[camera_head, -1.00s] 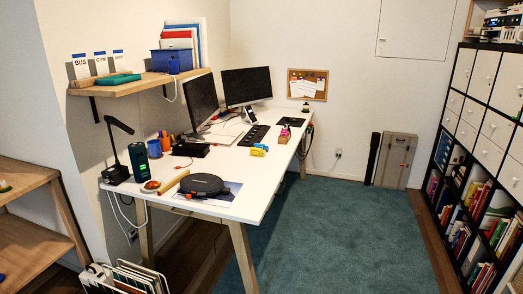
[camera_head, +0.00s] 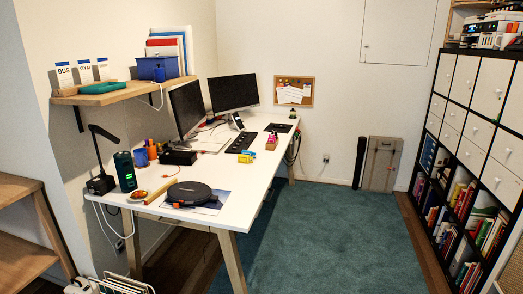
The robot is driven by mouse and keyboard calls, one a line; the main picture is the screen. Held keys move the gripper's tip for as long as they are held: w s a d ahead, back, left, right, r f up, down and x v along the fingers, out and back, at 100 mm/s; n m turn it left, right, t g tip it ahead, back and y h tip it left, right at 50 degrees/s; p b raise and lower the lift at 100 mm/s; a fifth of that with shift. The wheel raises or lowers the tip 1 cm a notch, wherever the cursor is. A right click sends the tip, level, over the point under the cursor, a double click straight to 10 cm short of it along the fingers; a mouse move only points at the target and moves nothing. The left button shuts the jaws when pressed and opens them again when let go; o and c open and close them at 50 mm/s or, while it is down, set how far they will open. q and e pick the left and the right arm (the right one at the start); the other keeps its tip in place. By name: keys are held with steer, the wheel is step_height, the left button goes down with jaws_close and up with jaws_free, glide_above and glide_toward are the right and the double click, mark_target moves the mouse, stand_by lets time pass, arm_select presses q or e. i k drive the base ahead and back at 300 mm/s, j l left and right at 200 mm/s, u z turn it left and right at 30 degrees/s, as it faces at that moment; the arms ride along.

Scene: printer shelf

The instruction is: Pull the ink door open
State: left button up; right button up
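A white and dark machine (camera_head: 482,36), which looks like a printer, stands on top of the tall cabinet (camera_head: 493,88) at the upper right edge. It is small and partly cut off by the frame, and I cannot make out an ink door on it or whether one is open or shut. Neither of my grippers is in view.
The cabinet has white doors above and open shelves of books below. A white desk (camera_head: 237,205) with monitors, a round black device (camera_head: 198,193) and small items stands left of centre. Teal carpet (camera_head: 335,240) lies clear between desk and cabinet. A wooden shelf (camera_head: 22,232) stands at left.

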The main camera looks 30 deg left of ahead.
mark_target(488, 39)
steer(key=i+u, duration=0.1)
steer(key=i, duration=2.35)
steer(key=i+j+z, duration=0.1)
steer(key=i, duration=1.15)
